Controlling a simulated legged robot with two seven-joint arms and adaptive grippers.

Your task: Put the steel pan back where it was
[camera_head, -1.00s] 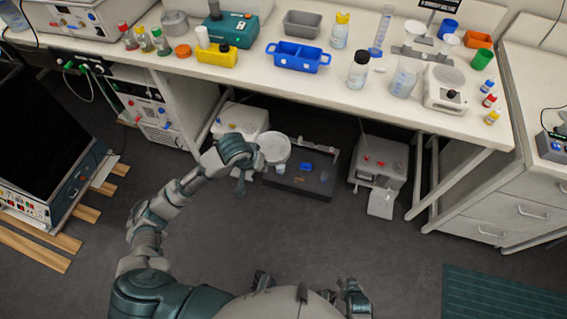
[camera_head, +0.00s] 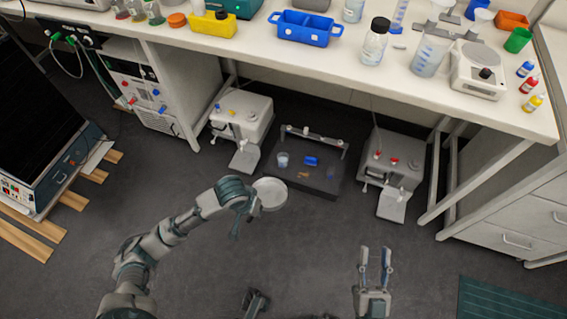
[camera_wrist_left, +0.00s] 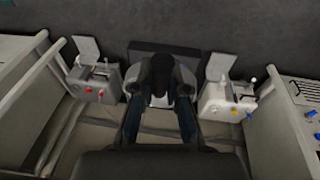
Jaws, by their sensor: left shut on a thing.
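The steel pan (camera_head: 270,194) is a round, shallow, light-grey dish in the head view, held above the floor. My left gripper (camera_head: 252,201) comes in from the left and is shut on the pan's left side. In the left wrist view the left gripper (camera_wrist_left: 160,80) points at the dark floor; its fingers hide most of what it holds. My right gripper (camera_head: 375,250) is open and empty, low in the head view, pointing towards the bench. Its two fingers stand apart.
A dark platform (camera_head: 282,185) with a beaker, a blue item and a rail lies under the bench (camera_head: 330,65). White machines flank it at left (camera_head: 240,118) and right (camera_head: 392,160). Blue tub (camera_head: 305,28), bottles and a balance (camera_head: 478,70) crowd the benchtop.

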